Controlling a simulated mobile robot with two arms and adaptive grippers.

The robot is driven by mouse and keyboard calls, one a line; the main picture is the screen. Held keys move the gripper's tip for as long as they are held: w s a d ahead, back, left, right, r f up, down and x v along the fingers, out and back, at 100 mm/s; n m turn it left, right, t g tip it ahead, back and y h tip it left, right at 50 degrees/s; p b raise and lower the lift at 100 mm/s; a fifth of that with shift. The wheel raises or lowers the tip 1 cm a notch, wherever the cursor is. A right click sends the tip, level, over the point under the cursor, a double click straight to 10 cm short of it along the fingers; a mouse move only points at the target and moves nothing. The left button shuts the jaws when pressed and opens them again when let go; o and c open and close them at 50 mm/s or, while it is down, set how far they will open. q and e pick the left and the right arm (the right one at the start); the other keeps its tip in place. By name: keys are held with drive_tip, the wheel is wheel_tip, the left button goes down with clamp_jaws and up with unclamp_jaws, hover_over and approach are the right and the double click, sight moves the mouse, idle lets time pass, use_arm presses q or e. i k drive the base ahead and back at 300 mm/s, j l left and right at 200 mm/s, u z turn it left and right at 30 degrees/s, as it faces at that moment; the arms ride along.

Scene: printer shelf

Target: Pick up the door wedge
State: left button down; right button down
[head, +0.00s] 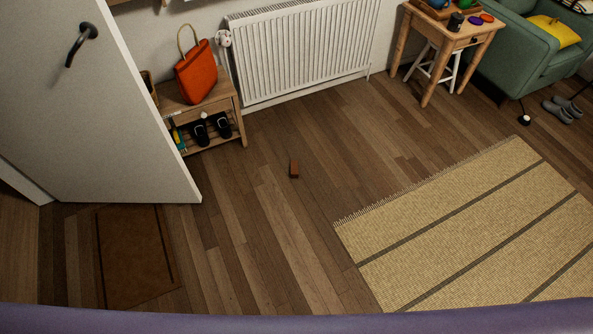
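Neither of my grippers is in view.
An open white door (100,110) is at the left, above a brown doormat (135,255). A shoe bench (228,97) with an orange bag (196,72) and a radiator (300,50) line the wall. A striped rug (440,215) covers the right. Floor between is free.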

sight(295, 169)
drive_tip(key=i+j+z, duration=0.1)
drive_tip(key=i+j, duration=0.15)
drive_tip(key=i+j+z, duration=0.1)
drive_tip(key=i+j, duration=0.15)
drive_tip(key=j, duration=0.2)
drive_tip(key=i+j, duration=0.25)
drive_tip(key=j+z, duration=0.05)
drive_tip(key=j, duration=0.05)
